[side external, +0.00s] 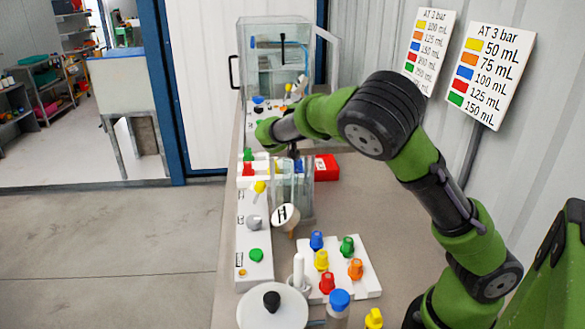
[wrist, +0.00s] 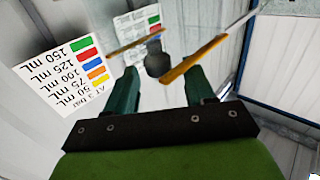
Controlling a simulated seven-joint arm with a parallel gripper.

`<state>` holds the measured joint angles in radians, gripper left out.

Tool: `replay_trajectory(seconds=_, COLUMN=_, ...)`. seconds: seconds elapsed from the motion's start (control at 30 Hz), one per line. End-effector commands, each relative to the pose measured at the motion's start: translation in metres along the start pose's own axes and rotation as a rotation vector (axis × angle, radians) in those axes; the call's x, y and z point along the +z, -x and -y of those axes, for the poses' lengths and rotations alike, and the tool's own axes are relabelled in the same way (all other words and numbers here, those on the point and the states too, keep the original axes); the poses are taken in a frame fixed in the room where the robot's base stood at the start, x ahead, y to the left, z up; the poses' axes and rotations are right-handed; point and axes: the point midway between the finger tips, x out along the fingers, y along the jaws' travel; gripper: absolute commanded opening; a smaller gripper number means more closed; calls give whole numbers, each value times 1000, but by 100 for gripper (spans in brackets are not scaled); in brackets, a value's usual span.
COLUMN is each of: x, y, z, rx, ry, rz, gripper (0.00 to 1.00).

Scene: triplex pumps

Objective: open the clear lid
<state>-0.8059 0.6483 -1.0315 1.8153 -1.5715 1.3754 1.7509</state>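A clear box (side external: 290,185) stands mid-table in the side external view. I cannot make out its lid apart from its walls there. A larger clear cabinet (side external: 275,55) with a dark handle on its left stands at the back. My gripper (side external: 293,151) is small and partly hidden by my arm, close above the clear box. In the wrist view my gripper (wrist: 162,80) has its two dark green fingers apart. A dark round knob (wrist: 158,63) shows between and beyond them, with an orange bar (wrist: 192,60) beside it. I cannot tell whether these belong to the lid.
A white control panel (side external: 254,230) with coloured buttons runs along the table's left side. A red box (side external: 327,167) sits right of the clear box. A white board with coloured knobs (side external: 345,280) and a white round pot (side external: 272,312) stand in front. Signs (side external: 490,70) hang at right.

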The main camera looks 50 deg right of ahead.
Motion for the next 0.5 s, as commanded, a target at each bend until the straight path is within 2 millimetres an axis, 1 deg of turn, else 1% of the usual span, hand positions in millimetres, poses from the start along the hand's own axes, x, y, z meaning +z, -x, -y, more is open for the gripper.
replay_trajectory(seconds=0.33, x=1, y=3, z=0, rx=0, ry=1, rz=1, gripper=57)
replay_trajectory(seconds=0.43, x=1, y=13, z=1, rx=-2, ry=0, rz=1, gripper=57)
replay_trajectory(seconds=0.5, x=1, y=25, z=1, rx=-3, ry=1, rz=1, gripper=57)
